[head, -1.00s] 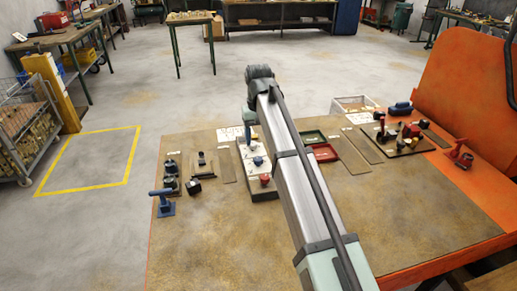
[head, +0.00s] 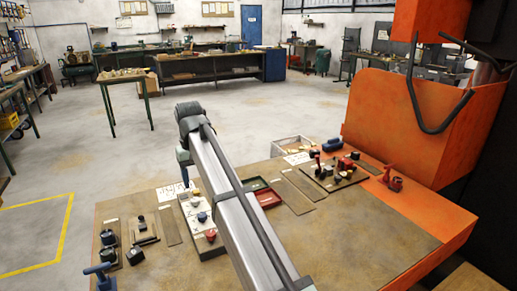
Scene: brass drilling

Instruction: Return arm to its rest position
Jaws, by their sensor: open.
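My arm reaches from the bottom of the head view up and left over the workbench (head: 330,250). Its elbow-like dark end stands above the bench's far edge. My gripper (head: 186,180) hangs below that end, mostly hidden behind the arm, and is small in the picture. It is open, and I see nothing held in it. It is near the far end of a pale control box (head: 190,208) with knobs and a red button (head: 210,235). I cannot tell its exact height above the box.
Left on the bench are small dark parts (head: 135,255) and a blue clamp-like tool (head: 101,274). Right are a red tray (head: 267,198), a board with several knobs (head: 335,177), a red tool (head: 393,180) and an orange machine (head: 400,120). The front right of the bench is clear.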

